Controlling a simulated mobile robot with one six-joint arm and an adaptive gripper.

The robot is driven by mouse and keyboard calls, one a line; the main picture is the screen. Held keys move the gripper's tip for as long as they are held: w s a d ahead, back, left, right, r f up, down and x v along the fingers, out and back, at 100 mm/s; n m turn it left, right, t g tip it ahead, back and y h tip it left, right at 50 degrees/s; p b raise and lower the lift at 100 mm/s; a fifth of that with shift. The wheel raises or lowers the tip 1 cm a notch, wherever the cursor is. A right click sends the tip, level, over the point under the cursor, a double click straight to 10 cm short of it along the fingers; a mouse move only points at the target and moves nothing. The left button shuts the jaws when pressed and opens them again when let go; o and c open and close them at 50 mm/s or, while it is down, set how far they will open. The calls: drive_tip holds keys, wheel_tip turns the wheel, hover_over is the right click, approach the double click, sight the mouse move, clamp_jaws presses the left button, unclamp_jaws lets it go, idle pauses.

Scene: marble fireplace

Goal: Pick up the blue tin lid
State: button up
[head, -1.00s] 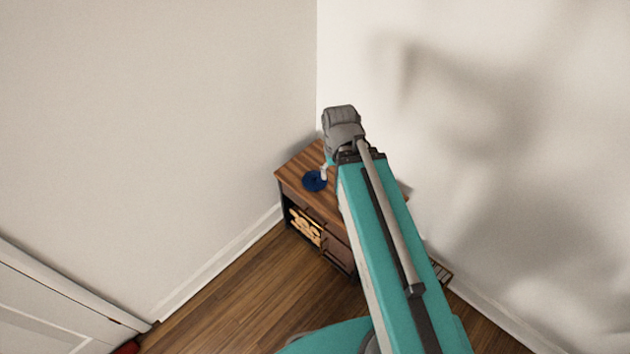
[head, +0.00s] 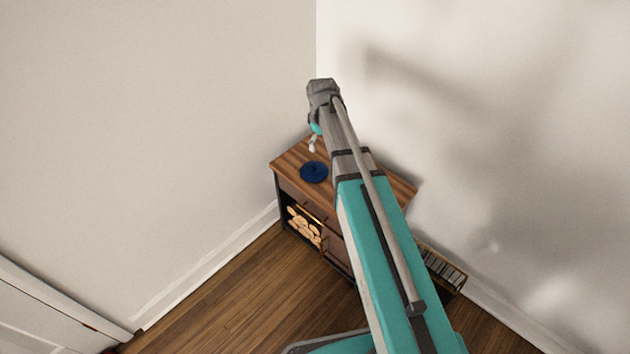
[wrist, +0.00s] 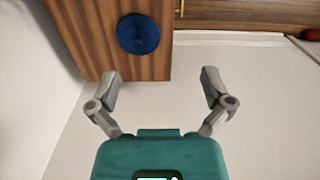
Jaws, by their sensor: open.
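The blue tin lid (head: 314,172) is a dark blue disc lying flat on the striped wooden cabinet top (head: 292,160), near its left end. In the wrist view the lid (wrist: 138,34) is whole and in plain sight, above and left of the space between my fingers. My gripper (wrist: 160,84) is open and empty, its two grey fingers spread wide and apart from the lid. In the head view my gripper (head: 312,147) shows small, just behind the lid in the picture. My arm hides the right part of the cabinet top.
The cabinet stands in a corner between two pale walls. An open compartment in its front holds cut logs (head: 304,226). A dark slatted thing (head: 443,268) stands right of the cabinet. Wooden floor (head: 230,300) is clear at the front left.

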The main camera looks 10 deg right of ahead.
sight(315, 165)
drive_tip(key=w+f+n+b, duration=0.4)
drive_tip(key=w+f+b, duration=0.2)
drive_tip(key=w+f, duration=0.2)
drive_tip(key=shift+w+d+f+b, duration=0.15)
drive_tip(key=shift+w+b, duration=0.25)
drive_tip(key=shift+w, duration=0.6)
drive_tip(key=shift+f, duration=0.1)
wheel_tip(315, 165, down, 8)
drive_tip(key=b, duration=0.8)
drive_tip(key=shift+f+b, duration=0.25)
drive_tip(key=shift+b, duration=0.05)
drive_tip(key=shift+a+f+b, duration=0.2)
drive_tip(key=shift+f+b, duration=2.4)
drive_tip(key=shift+c, duration=0.3)
drive_tip(key=shift+r, duration=0.15)
clamp_jaws()
